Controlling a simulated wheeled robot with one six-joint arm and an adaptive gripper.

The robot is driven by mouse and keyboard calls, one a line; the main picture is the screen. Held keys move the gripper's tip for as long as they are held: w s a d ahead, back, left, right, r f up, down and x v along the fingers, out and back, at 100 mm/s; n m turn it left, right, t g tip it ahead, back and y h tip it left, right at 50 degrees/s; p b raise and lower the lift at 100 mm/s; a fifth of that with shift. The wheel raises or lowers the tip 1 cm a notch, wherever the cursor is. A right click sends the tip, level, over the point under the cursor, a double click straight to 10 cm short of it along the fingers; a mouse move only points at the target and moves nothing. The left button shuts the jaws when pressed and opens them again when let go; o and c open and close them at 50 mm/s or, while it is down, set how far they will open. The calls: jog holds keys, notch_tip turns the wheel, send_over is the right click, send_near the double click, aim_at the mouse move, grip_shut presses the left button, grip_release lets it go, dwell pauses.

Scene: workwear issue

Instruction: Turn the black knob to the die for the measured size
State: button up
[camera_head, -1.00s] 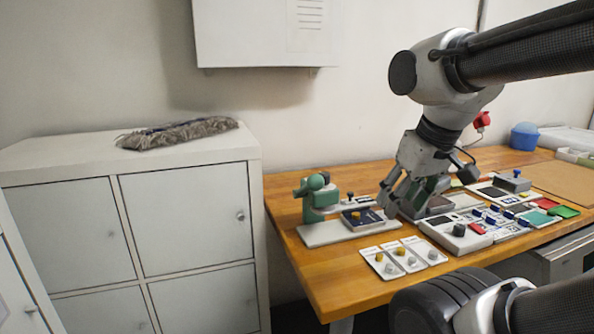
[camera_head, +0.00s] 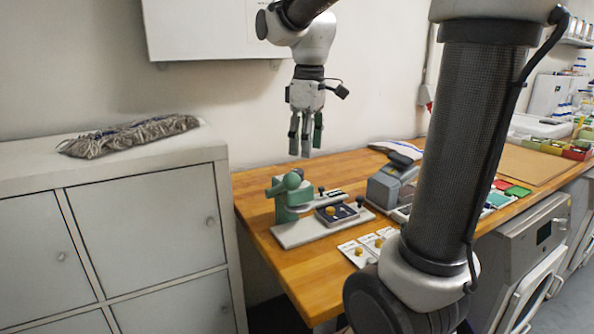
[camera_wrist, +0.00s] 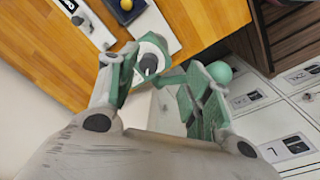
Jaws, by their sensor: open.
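The green press (camera_head: 291,190) stands on a light grey base plate (camera_head: 300,234) at the table's left end. A small black knob (camera_head: 322,190) shows just right of the press, and another (camera_head: 360,200) at the base's right end. In the wrist view a dark knob (camera_wrist: 149,63) on a white round part lies below the open fingers, with the press's green ball (camera_wrist: 219,72) beside it. My gripper (camera_head: 306,150) is open and empty, pointing down above the press and apart from it. The size marks on the dies cannot be read.
A dark panel with a yellow button (camera_head: 332,212) sits on the base. White cards with yellow parts (camera_head: 356,253) lie in front. A grey device (camera_head: 392,183) stands to the right. My arm hides much of the table. A white cabinet (camera_head: 160,215) is left.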

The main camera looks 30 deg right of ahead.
aim_at(298, 170)
jog(key=w, duration=0.1)
jog(key=w+n, duration=0.1)
jog(key=w, duration=0.1)
jog(key=shift+a+f+g, duration=0.2)
jog(key=shift+g, duration=0.1)
jog(key=shift+w+f, duration=0.15)
jog(key=shift+f, duration=0.05)
notch_tip(298, 170, down, 7)
jog(key=shift+f, duration=0.2)
jog(key=shift+c, duration=0.2)
jog(key=c, duration=1)
